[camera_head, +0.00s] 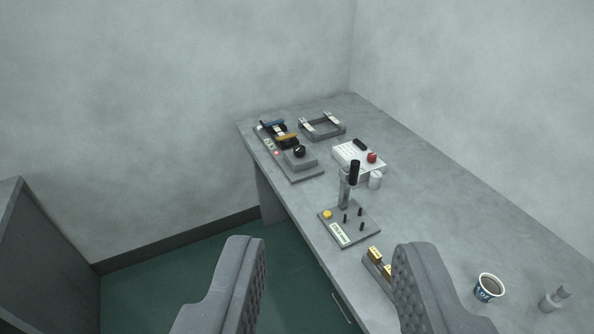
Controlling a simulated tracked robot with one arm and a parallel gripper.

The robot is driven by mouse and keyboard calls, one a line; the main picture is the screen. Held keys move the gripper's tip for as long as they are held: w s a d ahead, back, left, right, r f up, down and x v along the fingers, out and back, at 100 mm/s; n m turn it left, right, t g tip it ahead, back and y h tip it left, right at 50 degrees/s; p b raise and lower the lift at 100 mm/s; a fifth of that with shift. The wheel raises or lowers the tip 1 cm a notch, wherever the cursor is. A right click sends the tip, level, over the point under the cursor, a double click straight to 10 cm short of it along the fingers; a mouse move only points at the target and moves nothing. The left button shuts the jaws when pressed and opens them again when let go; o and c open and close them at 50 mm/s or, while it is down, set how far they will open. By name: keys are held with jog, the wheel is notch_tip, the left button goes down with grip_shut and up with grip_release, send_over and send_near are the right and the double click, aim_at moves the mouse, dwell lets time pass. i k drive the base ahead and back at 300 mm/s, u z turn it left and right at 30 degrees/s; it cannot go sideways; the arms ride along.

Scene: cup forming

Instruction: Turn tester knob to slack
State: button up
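My gripper (331,245) is open and empty, with its two grey ridged fingers wide apart at the bottom of the view. It is well short of the devices on the grey table. A black round knob (299,151) sits on a grey block on a flat base (309,173) at the table's far left corner. A white box (345,156) with a red knob (372,157) stands to its right. I cannot tell which of these is the tester knob, and no pointer setting or slack mark is readable.
A stand with a black-topped post (354,172) and a yellow button (327,214) stands nearer on the table (430,200). A grey frame (322,133) lies at the back. The right finger partly hides a block with yellow pieces (375,254).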

aim_at(299, 150)
jog(key=u, duration=0.6)
jog(key=i, duration=1.35)
jog(key=z, duration=0.4)
jog(key=i, duration=0.6)
jog(key=z, duration=0.4)
